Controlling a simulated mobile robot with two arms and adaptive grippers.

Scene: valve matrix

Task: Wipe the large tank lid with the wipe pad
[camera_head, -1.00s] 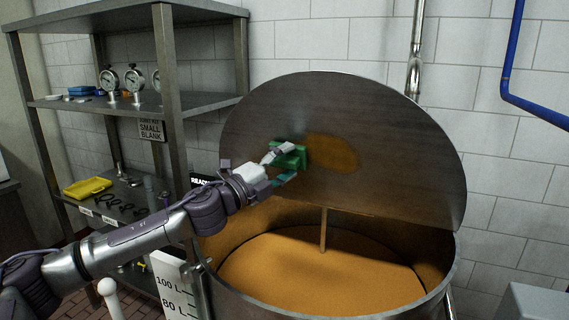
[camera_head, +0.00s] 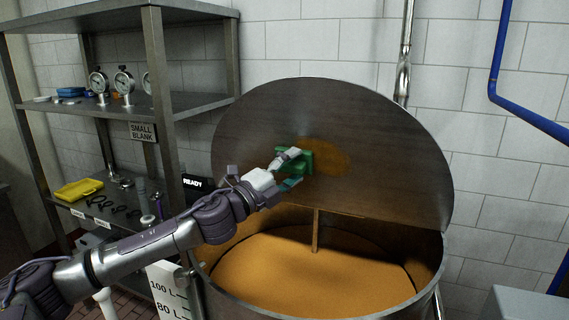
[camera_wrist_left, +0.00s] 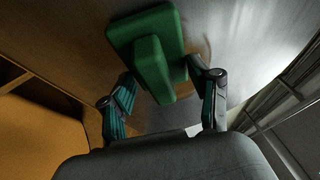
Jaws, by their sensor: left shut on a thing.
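The large tank lid (camera_head: 385,165) stands tilted up, open at the back of the tank, its inner face toward me. An orange-brown stain (camera_head: 332,155) marks the lid near its middle. The green wipe pad (camera_head: 308,160) is at the lid's face, at the stain's left edge, covering part of it. My left gripper (camera_head: 291,169) is shut on the pad's handle. In the left wrist view, the pad (camera_wrist_left: 143,28) appears against the lid, its handle between the two fingers; exact contact is hard to tell. My right gripper is out of view.
Below the lid, the open tank (camera_head: 330,312) holds orange-brown contents, with a rod (camera_head: 316,232) below the lid. A metal shelf (camera_head: 190,104) with gauges and a yellow tray (camera_head: 78,189) stands left. A blue pipe (camera_head: 497,60) runs along the right wall.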

